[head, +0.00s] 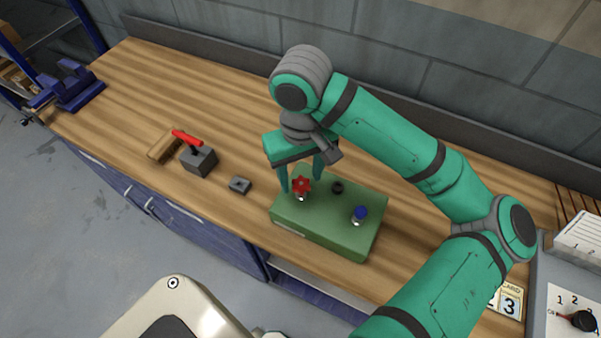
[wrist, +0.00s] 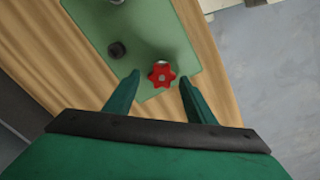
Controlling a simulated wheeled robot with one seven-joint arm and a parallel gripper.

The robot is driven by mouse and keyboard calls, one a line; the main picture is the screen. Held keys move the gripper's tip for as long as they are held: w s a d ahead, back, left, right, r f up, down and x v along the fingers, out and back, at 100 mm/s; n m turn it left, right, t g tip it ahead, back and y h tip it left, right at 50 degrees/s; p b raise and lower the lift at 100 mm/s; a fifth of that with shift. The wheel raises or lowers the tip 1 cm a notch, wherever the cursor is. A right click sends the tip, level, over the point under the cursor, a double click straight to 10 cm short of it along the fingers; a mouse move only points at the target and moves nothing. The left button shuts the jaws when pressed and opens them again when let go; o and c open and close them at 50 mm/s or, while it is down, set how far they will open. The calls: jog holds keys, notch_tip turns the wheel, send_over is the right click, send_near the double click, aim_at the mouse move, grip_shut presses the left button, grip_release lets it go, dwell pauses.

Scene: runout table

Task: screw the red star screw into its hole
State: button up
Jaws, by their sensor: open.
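The red star screw (head: 301,185) stands upright at the left part of the green block (head: 330,237). In the wrist view the red star screw (wrist: 162,74) shows between and just beyond my fingertips. My gripper (head: 302,187) is open, its two fingers on either side of the red head, with gaps showing in the wrist view (wrist: 160,80). A bright shank shows under the red head, so it stands above the block top. A blue-headed screw (head: 361,212) stands at the block's right.
Left of the block are a small grey block (head: 240,185), a dark block (head: 199,160) with a red handle and a wooden block (head: 163,145). A blue vise (head: 70,86) is at the table's far left. Number cards (head: 508,302) lie at the right.

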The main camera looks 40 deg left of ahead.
jog(key=n, duration=0.3)
jog(key=shift+s+n, duration=0.1)
jog(key=shift+n, duration=0.2)
jog(key=n, duration=0.4)
jog(key=shift+a, duration=0.1)
jog(key=n, duration=0.6)
jog(key=shift+s+n, duration=0.25)
jog(key=shift+n, duration=0.05)
jog(key=n, duration=0.4)
jog(key=shift+s, duration=0.1)
jog(key=n, duration=0.4)
jog(key=shift+d+n, duration=0.2)
jog(key=shift+n, duration=0.1)
jog(key=shift+w+d, duration=0.15)
jog(key=shift+w, duration=0.1)
